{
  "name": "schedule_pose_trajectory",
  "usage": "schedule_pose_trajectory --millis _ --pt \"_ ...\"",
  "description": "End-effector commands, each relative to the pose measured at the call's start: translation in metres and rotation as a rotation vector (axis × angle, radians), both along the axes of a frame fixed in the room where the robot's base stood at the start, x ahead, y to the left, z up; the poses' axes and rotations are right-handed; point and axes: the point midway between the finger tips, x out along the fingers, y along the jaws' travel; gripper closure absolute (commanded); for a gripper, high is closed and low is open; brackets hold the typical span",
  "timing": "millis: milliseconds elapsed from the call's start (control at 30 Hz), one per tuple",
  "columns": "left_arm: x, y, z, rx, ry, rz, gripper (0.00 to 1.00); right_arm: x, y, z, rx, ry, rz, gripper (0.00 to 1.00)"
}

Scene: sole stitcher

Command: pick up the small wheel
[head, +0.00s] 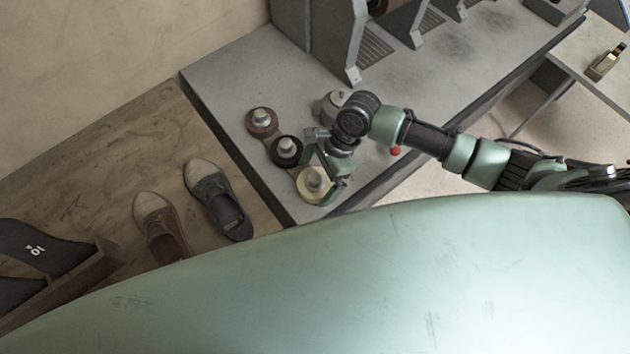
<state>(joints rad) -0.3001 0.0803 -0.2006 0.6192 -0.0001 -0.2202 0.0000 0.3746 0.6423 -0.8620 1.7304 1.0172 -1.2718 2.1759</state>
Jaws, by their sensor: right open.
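Several round, wheel-like pieces with pale knobs on top stand at the left end of the grey bench: a brown one (262,122), a black one (286,151) and a cream one (312,184). A grey round piece (333,101) is partly hidden behind my right arm. I cannot tell which of them is the small wheel. My right gripper (326,168) is open and points down at the cream piece, with its fingers close beside it. Whether they touch it, I cannot tell. My left gripper is out of view.
The grey bench (222,80) carries a grey machine (335,35) at the back. A worn wooden surface (110,150) on the left holds a brown shoe (160,225) and a dark shoe (218,198). A small red ball (395,151) shows below my right arm.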

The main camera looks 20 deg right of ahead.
Motion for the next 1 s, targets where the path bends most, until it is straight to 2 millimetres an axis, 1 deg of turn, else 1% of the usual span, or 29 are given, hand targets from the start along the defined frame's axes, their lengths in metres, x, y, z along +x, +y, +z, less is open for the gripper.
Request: schedule_pose_trajectory --millis 33,67,100,167,200,267,300,567,733,867,967,1000 --pt "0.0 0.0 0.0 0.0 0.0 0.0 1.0 0.0 0.0 0.0 0.0 0.0 0.0 0.06" --pt "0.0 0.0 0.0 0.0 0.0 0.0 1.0 0.0 0.0 0.0 0.0 0.0 0.0 0.14" --pt "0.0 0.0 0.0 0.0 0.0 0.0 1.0 0.0 0.0 0.0 0.0 0.0 0.0 0.25" --pt "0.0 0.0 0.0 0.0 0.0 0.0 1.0 0.0 0.0 0.0 0.0 0.0 0.0 0.42" --pt "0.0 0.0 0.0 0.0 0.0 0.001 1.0 0.0 0.0 0.0 0.0 0.0 0.0 0.53" --pt "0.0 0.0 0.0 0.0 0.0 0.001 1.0 0.0 0.0 0.0 0.0 0.0 0.0 0.7" --pt "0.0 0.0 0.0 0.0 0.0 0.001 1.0 0.0 0.0 0.001 0.001 -0.001 0.001 0.73" --pt "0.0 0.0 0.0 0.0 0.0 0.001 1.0 0.001 0.0 0.003 0.001 -0.002 0.0 0.73" --pt "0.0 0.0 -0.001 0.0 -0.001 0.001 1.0 0.001 0.0 0.015 0.001 -0.003 0.001 0.73" --pt "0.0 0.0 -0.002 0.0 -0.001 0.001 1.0 0.002 0.0 0.036 0.002 -0.007 0.002 0.73" --pt "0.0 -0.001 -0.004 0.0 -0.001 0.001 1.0 0.002 0.0 0.061 0.003 -0.008 0.003 0.73" --pt "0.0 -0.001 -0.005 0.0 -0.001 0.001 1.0 0.002 0.001 0.073 0.003 -0.009 0.002 0.73"
